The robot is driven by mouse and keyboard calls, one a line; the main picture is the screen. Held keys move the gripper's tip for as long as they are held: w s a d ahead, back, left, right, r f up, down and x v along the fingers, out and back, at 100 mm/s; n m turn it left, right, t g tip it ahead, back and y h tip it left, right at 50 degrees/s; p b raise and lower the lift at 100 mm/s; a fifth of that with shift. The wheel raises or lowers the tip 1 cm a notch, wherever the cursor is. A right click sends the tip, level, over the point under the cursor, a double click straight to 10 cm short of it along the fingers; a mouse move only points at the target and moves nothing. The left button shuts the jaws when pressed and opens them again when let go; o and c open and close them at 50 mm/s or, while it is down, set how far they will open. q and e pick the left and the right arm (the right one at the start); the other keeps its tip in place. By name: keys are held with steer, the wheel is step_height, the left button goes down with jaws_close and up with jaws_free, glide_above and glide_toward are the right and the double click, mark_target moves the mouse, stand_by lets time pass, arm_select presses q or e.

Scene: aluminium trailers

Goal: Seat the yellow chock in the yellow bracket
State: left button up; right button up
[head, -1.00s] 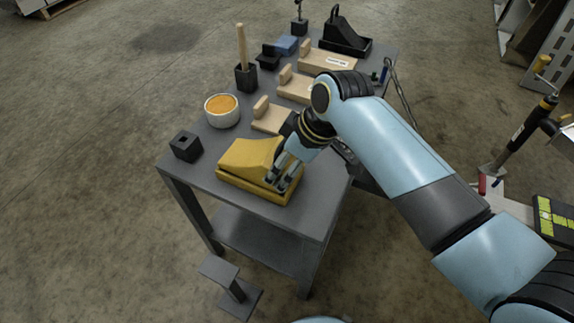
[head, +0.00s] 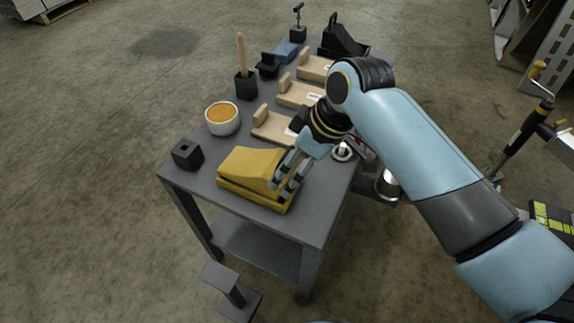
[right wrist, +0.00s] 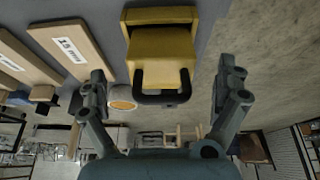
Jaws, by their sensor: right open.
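The yellow chock (head: 250,164) lies on the yellow bracket (head: 252,198) at the near end of the grey table. The chock looks level on it; whether it is fully down cannot be told. In the right wrist view the chock (right wrist: 160,52) sits against the bracket (right wrist: 158,14), its black handle (right wrist: 162,98) facing my gripper. My right gripper (head: 287,184) is open at the chock's right end. In the right wrist view its fingers (right wrist: 163,88) stand wide apart on both sides of the handle, with visible gaps. My left gripper is not in view.
A black socket block (head: 187,154) and a bowl of orange stuff (head: 222,118) stand left of and behind the chock. Several wooden blocks with labels (head: 275,128) line the table behind. A small grey stand (head: 232,290) is on the floor in front. Floor to the left is clear.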

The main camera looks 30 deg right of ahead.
steer(key=p+v, duration=0.1)
steer(key=v, duration=0.5)
steer(key=shift+r, duration=0.25)
steer(key=shift+s+d, duration=0.1)
